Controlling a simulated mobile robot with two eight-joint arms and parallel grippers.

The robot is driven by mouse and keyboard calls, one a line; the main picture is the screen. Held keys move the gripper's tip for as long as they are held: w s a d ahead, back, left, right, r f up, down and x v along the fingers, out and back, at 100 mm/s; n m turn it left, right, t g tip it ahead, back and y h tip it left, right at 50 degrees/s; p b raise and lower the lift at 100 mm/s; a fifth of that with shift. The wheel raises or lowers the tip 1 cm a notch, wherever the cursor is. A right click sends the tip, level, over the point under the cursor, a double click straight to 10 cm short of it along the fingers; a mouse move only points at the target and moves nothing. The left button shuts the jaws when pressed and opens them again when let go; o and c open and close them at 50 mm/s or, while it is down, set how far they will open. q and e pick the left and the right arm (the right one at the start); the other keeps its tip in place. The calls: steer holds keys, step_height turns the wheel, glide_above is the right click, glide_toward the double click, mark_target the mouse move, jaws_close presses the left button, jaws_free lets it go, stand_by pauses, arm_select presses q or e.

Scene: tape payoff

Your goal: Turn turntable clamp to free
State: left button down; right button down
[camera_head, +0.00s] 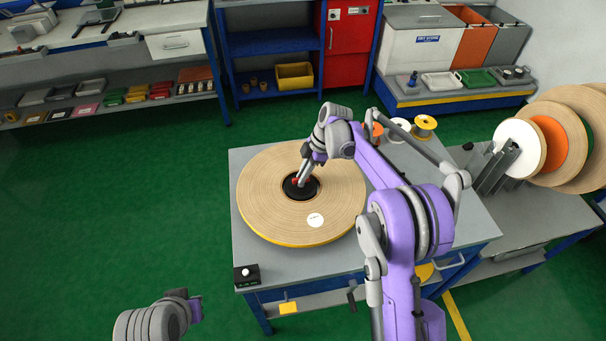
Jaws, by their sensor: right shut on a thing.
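A large tan tape roll (258,203) lies flat on the turntable, whose yellow rim (285,243) shows under its front edge. The turntable clamp (301,193) is a round black hub in the roll's centre, with a small red part beside my fingertips. My right gripper (301,181) reaches down onto the clamp from above and is shut on it. My fingers and wrist hide part of the clamp, and its exact turn angle cannot be told. Only a grey and purple part of my left arm shows at the lower left; its gripper fingers are not visible.
The grey workbench (252,157) carries a small black button box (246,275) at its front left corner. Small spools (424,127) stand at its back right. Large reels (545,145) stand on a rack at the right. Green floor at the left is clear.

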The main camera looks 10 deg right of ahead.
steer(key=shift+n, duration=0.5)
steer(key=c, duration=0.9)
jaws_free()
steer(key=v, duration=1)
steer(key=shift+w+d+r, duration=0.1)
steer(key=shift+w+r, duration=0.15)
steer(key=shift+r, duration=0.15)
